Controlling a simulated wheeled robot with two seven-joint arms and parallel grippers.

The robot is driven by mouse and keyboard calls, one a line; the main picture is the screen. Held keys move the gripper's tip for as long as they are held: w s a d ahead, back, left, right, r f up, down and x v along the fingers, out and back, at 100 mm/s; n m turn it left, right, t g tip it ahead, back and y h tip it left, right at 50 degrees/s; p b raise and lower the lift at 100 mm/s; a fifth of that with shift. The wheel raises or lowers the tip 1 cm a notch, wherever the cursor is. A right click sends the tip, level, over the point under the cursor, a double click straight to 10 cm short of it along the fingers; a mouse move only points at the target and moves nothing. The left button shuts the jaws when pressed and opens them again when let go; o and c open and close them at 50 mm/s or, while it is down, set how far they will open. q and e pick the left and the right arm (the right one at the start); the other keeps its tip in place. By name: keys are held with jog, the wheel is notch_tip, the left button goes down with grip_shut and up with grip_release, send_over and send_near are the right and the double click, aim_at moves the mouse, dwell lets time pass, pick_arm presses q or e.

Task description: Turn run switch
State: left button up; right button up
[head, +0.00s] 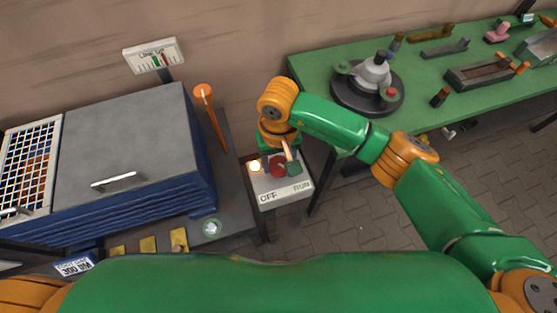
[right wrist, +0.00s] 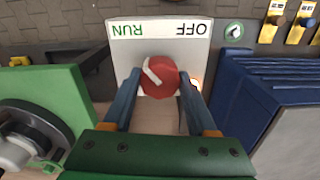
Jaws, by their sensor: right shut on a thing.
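The run switch is a red round knob (right wrist: 160,78) with a white stripe, on a pale box (head: 284,196) lettered OFF and RUN. In the right wrist view the lettering on the box (right wrist: 158,30) is upside down, and the knob's stripe slants up-left, toward the RUN side. My right gripper (right wrist: 158,92) is shut on the knob, one finger on each side of it. In the head view this gripper (head: 278,158) comes down from above and partly hides the knob. My left gripper is not in view.
A small lamp (head: 255,166) glows on the OFF side of the box. A blue cabinet with a grey lid (head: 125,140) and an orange-topped lever (head: 204,92) stand to the left. A green bench (head: 315,72) with a round turntable (head: 367,88) stands to the right.

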jog(key=shift+w+f+m+b, duration=0.15)
jog(key=shift+m+b, duration=0.25)
jog(key=shift+b, duration=0.25)
jog(key=m+b, duration=0.7)
jog(key=shift+f+b, duration=0.1)
jog(key=shift+b, duration=0.25)
jog(key=m+b, duration=0.2)
jog(key=m, duration=0.1)
jog(key=shift+m+b, duration=0.3)
jog(key=shift+b, duration=0.1)
jog(key=m+b, duration=0.1)
jog(key=m, duration=0.1)
jog(key=m+b, duration=0.1)
jog(key=m, duration=0.1)
jog(key=shift+r, duration=0.3)
jog(key=shift+m, duration=0.3)
jog(key=o, duration=1.4)
jog(key=shift+c, duration=0.2)
